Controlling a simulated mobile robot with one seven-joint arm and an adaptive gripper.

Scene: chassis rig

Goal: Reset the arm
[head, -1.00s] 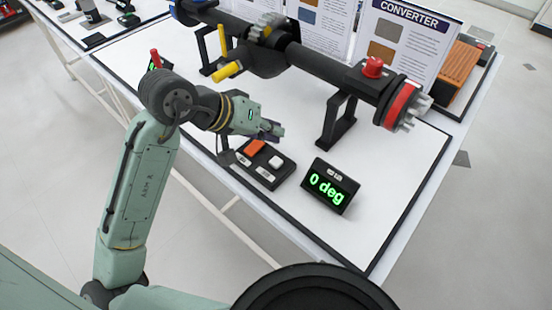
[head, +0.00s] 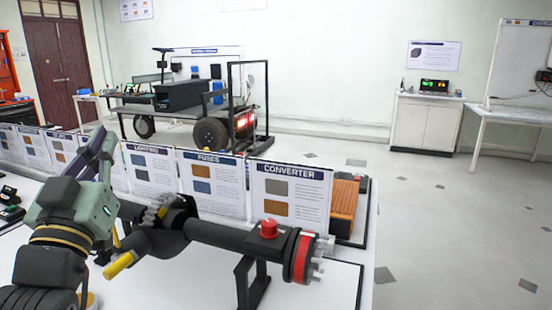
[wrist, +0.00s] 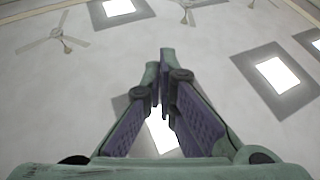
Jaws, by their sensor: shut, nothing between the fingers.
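My gripper (head: 101,140) is at the left of the head view, raised with its fingers pointing up and the pale green arm links below it. In the wrist view my gripper (wrist: 164,68) has its purple-padded fingers together at the tips, with nothing between them. Behind the fingers the wrist view shows only the ceiling. The rest of my arm is cut off at the lower left of the head view.
The table bears a black axle (head: 215,232) with a red knob (head: 268,229), and a converter board (head: 290,195) behind it. An orange finned block (head: 344,200) is at the right end. A chassis cart (head: 190,100) stands further back. The floor at right is clear.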

